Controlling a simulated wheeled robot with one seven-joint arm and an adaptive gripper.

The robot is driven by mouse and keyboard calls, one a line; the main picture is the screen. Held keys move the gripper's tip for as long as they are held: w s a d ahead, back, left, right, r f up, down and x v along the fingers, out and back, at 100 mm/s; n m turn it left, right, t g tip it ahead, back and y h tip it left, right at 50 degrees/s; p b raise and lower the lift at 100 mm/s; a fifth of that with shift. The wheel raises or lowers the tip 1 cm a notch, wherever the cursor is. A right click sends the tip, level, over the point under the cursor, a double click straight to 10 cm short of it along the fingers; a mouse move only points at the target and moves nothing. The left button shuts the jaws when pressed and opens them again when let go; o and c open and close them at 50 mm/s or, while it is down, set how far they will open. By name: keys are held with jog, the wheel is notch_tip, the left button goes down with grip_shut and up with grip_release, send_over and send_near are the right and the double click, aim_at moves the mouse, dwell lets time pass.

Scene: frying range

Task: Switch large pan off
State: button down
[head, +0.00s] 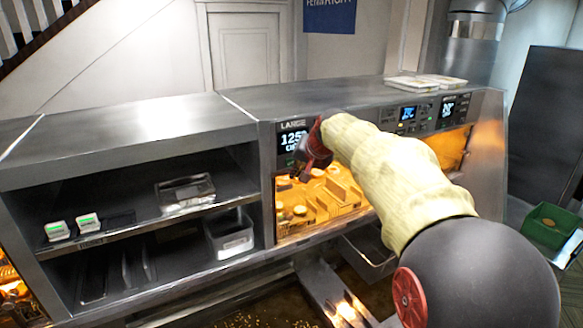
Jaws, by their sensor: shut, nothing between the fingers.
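The large pan's control panel (291,146) is a dark display set in the steel front of the range. It carries a label that reads like "LARGE" and lit digits that look like "125" with smaller text below. My gripper (298,176) is dark with red parts and is shut and empty. It is just right of and below the digits, in front of the lit fry compartment (290,225). It hides the right part of the panel. I cannot tell whether it touches the panel.
More control panels (408,114) with blue displays sit to the right, beyond my sleeved arm. Steel shelves (140,225) on the left hold a metal container (230,238) and small white devices (88,222). White trays (425,85) lie on top. A green bin (551,225) stands at right.

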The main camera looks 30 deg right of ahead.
jog(key=s+b, duration=0.2)
jog(key=s, duration=0.2)
dwell(0.6)
jog(key=s+a+f+n+g+b, duration=0.1)
jog(key=s+a+f+n+b, duration=0.1)
jog(key=s+a+f+b, duration=0.4)
jog(key=s+a+f+n+g+b, duration=0.1)
jog(key=s+a+f+n+b, duration=0.2)
jog(key=s+f, duration=1.4)
jog(key=s+a+f+n+g+b, duration=0.1)
jog(key=s+a+f+n+b, duration=0.2)
jog(key=s+a+f+b, duration=0.6)
jog(key=shift+s+a+f+y+b, duration=0.3)
jog(key=shift+s+f+b, duration=0.7)
jog(key=shift+s+f, duration=0.3)
